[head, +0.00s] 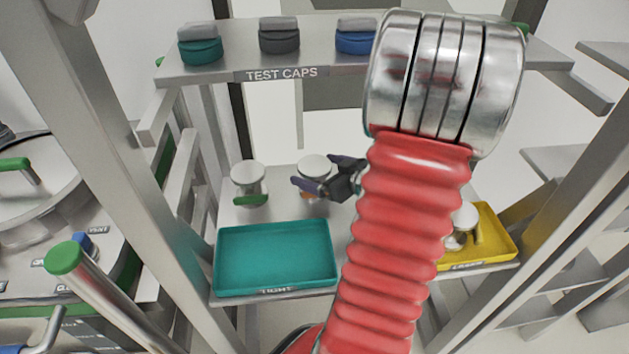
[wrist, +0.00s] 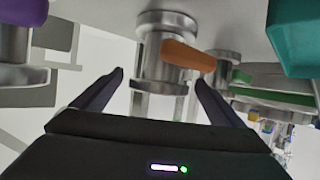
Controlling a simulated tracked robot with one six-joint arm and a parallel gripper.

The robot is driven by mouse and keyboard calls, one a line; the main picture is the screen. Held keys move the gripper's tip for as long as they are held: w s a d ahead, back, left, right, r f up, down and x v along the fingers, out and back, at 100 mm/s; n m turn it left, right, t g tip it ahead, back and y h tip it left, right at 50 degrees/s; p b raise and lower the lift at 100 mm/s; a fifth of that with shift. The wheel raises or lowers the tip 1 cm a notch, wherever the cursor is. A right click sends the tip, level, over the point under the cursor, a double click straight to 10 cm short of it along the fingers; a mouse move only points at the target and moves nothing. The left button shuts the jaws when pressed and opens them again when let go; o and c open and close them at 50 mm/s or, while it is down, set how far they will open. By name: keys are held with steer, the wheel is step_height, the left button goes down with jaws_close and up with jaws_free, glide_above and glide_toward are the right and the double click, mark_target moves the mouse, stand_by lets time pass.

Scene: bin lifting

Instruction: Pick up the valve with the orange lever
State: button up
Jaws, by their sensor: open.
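The valve with the orange lever (wrist: 188,55) is a silvery metal body with a round disc top. In the head view its disc (head: 314,164) shows on the rack shelf behind the teal tray, with a bit of orange below it, partly covered by my gripper. My gripper (head: 318,173) is open and empty, its dark fingers at the valve. In the wrist view the fingers (wrist: 160,79) spread to either side of the valve in the picture. I cannot tell whether they reach around it. No finger visibly touches it.
A green-levered valve (head: 247,178) stands just left. The teal tray (head: 274,293) marked "TIGHT" is in front. A yellow tray (head: 500,252) holding a valve is at right. Test caps line the upper shelf (head: 220,69). A purple part (wrist: 22,12) shows in the wrist view.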

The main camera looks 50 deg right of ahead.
steer(key=shift+w, duration=0.1)
steer(key=shift+x, duration=2.55)
steer(key=shift+c, duration=0.3)
steer(key=shift+d+r, duration=0.1)
steer(key=c, duration=1.8)
